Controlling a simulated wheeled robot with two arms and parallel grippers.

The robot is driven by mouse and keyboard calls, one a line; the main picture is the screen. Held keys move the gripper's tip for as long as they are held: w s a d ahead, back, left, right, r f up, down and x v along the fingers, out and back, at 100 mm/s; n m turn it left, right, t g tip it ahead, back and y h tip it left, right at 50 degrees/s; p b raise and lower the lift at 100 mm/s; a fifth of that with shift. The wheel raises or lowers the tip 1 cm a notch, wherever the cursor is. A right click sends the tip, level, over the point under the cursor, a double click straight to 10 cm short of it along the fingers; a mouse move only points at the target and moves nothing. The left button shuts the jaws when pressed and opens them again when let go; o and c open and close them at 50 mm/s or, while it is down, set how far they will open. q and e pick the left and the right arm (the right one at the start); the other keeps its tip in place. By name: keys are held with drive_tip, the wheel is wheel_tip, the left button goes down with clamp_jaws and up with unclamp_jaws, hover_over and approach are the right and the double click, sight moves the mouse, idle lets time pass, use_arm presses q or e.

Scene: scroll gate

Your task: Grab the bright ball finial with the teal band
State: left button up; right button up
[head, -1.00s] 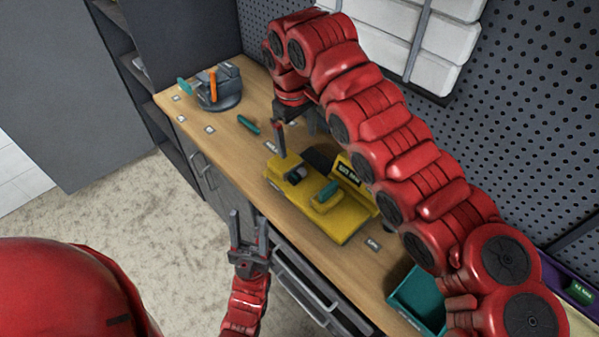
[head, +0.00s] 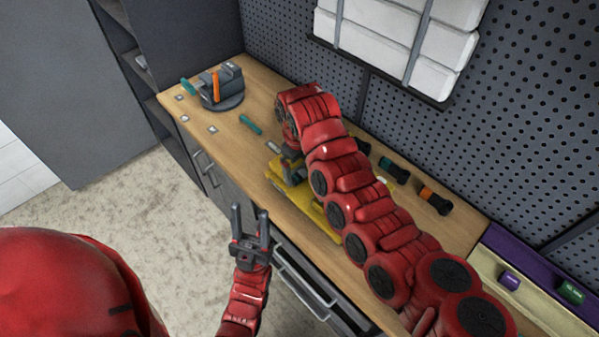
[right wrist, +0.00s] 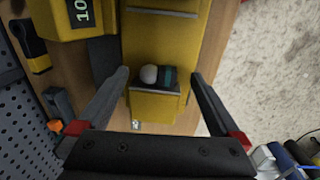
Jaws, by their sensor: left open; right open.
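The finial (right wrist: 149,74) shows in the right wrist view as a pale round ball with a teal band (right wrist: 168,78) beside it. It sits in a dark recess of a yellow fixture (right wrist: 160,42). My right gripper (right wrist: 159,76) is open, with one finger on each side of the finial and gaps between; I cannot tell its height above it. In the head view the red right arm covers most of the yellow fixture (head: 285,178) and the finial is hidden. My left gripper (head: 249,222) is open and empty, in front of the bench edge.
Several dark tools (head: 434,201) lie along the back. A pegboard (head: 520,90) stands behind. A purple-edged tray (head: 545,270) is at right.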

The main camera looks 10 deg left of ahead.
sight(302, 176)
drive_tip(key=shift+w+f+p, duration=0.15)
drive_tip(key=shift+f+p, duration=0.2)
drive_tip(key=shift+f, duration=0.5)
drive_tip(key=shift+w+f+p, duration=0.1)
drive_tip(key=shift+f+p, duration=0.2)
drive_tip(key=shift+f, duration=0.5)
clamp_jaws()
